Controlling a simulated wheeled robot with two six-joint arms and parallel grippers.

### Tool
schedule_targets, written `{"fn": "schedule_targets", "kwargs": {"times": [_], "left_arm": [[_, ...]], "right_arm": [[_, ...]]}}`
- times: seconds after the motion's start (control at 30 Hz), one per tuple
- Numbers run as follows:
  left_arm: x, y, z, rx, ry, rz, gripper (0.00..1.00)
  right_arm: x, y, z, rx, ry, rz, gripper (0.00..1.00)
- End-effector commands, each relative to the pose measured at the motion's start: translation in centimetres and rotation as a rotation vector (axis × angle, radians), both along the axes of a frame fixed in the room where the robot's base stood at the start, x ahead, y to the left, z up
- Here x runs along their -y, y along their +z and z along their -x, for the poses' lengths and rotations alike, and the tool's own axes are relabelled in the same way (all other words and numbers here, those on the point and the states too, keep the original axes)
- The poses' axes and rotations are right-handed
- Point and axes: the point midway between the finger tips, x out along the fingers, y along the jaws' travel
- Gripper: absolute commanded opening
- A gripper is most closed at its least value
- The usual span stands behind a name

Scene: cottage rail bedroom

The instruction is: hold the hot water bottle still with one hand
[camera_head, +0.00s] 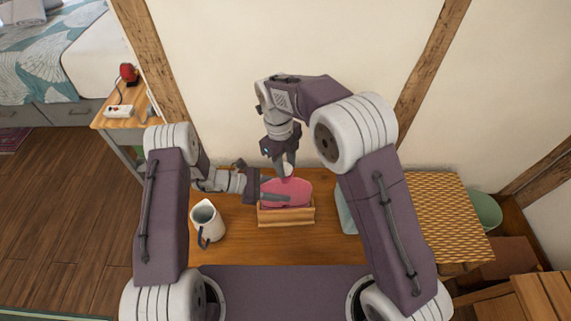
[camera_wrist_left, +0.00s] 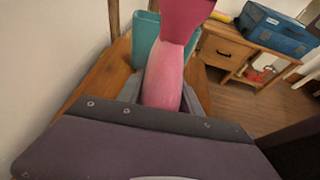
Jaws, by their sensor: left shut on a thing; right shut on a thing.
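The pink hot water bottle (camera_head: 297,188) stands in a low wooden holder (camera_head: 286,218) on the table. My left gripper (camera_head: 279,190) comes from the left and is shut on the bottle's body; one finger lies across its near face. In the left wrist view the bottle (camera_wrist_left: 163,82) fills the space between my fingers, with a darker pink part (camera_wrist_left: 185,16) above it. My right gripper (camera_head: 286,170) points down from above, shut on a small pale piece at the bottle's top, probably its stopper. My fingers partly hide that piece.
A pale jug (camera_head: 207,221) with a dark handle stands left of the holder. A teal object (camera_head: 346,212) stands to the right, partly behind my right arm. A woven yellow-brown surface (camera_head: 448,215) and a green bowl (camera_head: 485,209) are farther right. The wall is close behind.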

Motion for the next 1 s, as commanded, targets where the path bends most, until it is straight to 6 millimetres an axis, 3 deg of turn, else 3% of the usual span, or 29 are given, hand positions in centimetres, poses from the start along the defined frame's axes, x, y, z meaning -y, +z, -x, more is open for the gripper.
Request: {"fn": "schedule_targets", "kwargs": {"times": [0.1,0.13,0.2,0.5,0.8,1.0], "left_arm": [[0.0,0.0,0.0,0.002,-0.002,0.001,0.0],[0.0,0.0,0.0,0.002,-0.002,0.001,0.0],[0.0,0.0,0.0,0.002,-0.002,0.001,0.0],[0.0,0.0,0.0,0.001,-0.001,0.001,0.0],[0.0,0.0,0.0,0.001,0.0,0.001,0.0],[0.0,0.0,0.0,0.0,-0.001,0.001,0.0]], "right_arm": [[0.0,0.1,-0.1,0.003,0.001,0.0,0.0],[0.0,0.1,-0.1,0.003,0.002,0.0,0.42],[0.0,0.0,-0.1,0.003,0.002,0.0,0.55],[0.0,0.2,-0.1,0.003,0.003,-0.001,0.55],[0.0,4.1,-0.1,0.003,0.003,-0.001,0.55],[0.0,4.6,0.0,0.001,0.004,0.0,0.55]]}}
